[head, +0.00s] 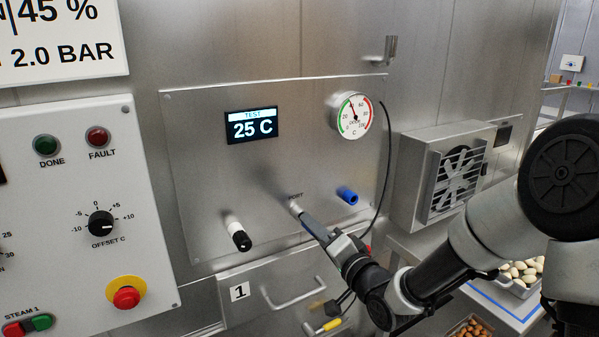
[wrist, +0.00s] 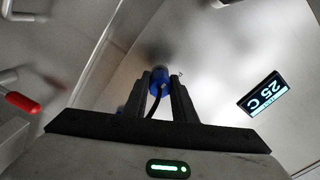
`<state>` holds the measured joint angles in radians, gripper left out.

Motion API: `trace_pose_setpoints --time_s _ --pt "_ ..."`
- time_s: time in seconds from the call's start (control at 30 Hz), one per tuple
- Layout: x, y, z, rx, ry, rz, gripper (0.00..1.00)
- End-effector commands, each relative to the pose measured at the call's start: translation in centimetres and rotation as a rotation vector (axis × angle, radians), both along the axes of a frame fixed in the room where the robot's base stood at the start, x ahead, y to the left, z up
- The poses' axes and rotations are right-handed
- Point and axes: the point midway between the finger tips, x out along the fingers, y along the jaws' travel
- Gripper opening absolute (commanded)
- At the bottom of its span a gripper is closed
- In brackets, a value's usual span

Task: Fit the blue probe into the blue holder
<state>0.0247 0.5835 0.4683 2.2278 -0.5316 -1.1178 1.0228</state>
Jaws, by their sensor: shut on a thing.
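The blue holder (head: 348,196) is a short blue cylinder with a dark open end, on the steel panel below the dial. My gripper (head: 302,215) is left of it and a little lower, with its tips close to the panel at the label PORT. In the wrist view, my gripper (wrist: 160,92) is shut on the blue probe (wrist: 157,78), and a black cable runs back between the fingers. The probe's far end points at a dark blurred spot on the panel. I cannot tell whether it touches or enters the port. The fingers hide the probe in the head view.
A white-and-black holder (head: 237,235) sticks out at left. The display (head: 252,126) reads 25 C, with a dial gauge (head: 351,115) at right. A black cable (head: 386,170) hangs along the panel's right edge. A fan box (head: 450,175) and a drawer handle (head: 295,294) protrude nearby.

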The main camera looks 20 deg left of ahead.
Motion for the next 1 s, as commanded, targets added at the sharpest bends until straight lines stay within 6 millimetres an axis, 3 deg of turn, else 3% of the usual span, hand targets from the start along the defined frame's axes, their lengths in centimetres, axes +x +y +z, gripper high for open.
trace_pose_setpoints --time_s 1.0 --pt "-2.6 -3.2 0.0 0.000 0.001 -0.001 0.00"
